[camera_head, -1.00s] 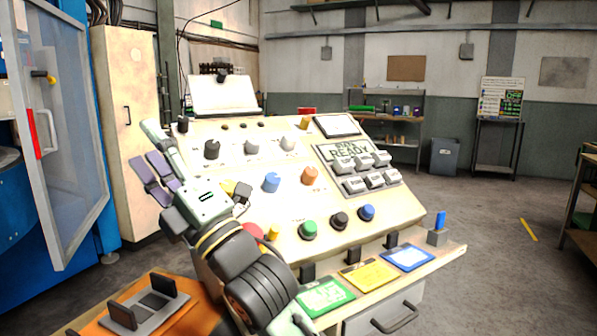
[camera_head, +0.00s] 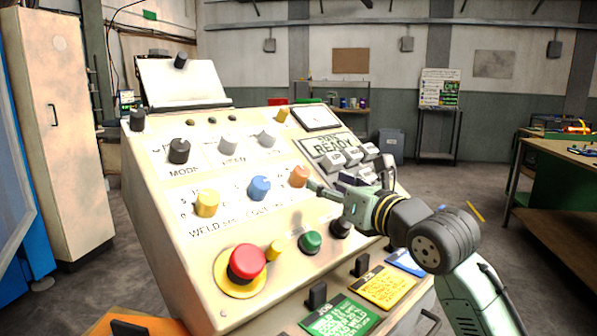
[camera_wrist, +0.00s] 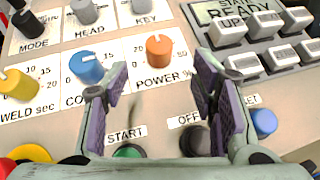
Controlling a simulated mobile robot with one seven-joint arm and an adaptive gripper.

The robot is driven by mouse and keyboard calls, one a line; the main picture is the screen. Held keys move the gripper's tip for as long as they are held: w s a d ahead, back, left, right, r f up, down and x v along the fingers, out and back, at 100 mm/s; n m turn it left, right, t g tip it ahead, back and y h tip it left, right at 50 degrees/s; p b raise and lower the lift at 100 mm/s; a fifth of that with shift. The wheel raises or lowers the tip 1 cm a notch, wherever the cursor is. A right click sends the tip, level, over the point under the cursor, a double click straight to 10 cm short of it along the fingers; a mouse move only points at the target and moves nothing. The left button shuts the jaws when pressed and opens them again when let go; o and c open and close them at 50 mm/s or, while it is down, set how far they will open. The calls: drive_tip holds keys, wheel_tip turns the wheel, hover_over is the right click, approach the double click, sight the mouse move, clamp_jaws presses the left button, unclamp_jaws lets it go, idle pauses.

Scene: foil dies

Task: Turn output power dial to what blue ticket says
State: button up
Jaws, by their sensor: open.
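The orange output power dial (camera_head: 299,176) sits on the sloped console. It also shows in the wrist view (camera_wrist: 159,52), above a "POWER %" label, its white mark pointing up and slightly left. My gripper (camera_wrist: 160,68) is open and empty. Its purple-grey pads stand apart to the left and right, just below the dial in the wrist view. In the head view my gripper (camera_head: 322,190) is at the dial's lower right; I cannot tell whether it touches. The blue ticket (camera_head: 408,262) lies on the front ledge, partly hidden by my arm; its writing is unreadable.
A blue dial (camera_head: 259,188) and a yellow dial (camera_head: 207,203) are left of the orange one. Green (camera_head: 310,241) and black (camera_head: 341,227) buttons sit below. Grey keys (camera_head: 352,156) are to the right. A red emergency button (camera_head: 247,262) is lower left.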

sight(304, 173)
drive_tip(key=p+x, duration=0.3)
drive_tip(key=x, duration=0.5)
drive_tip(key=shift+w+a+r, duration=0.15)
drive_tip(key=shift+w+a, duration=0.45)
drive_tip(key=shift+w, duration=0.2)
drive_tip(key=shift+c, duration=0.2)
drive_tip(key=c, duration=1.1)
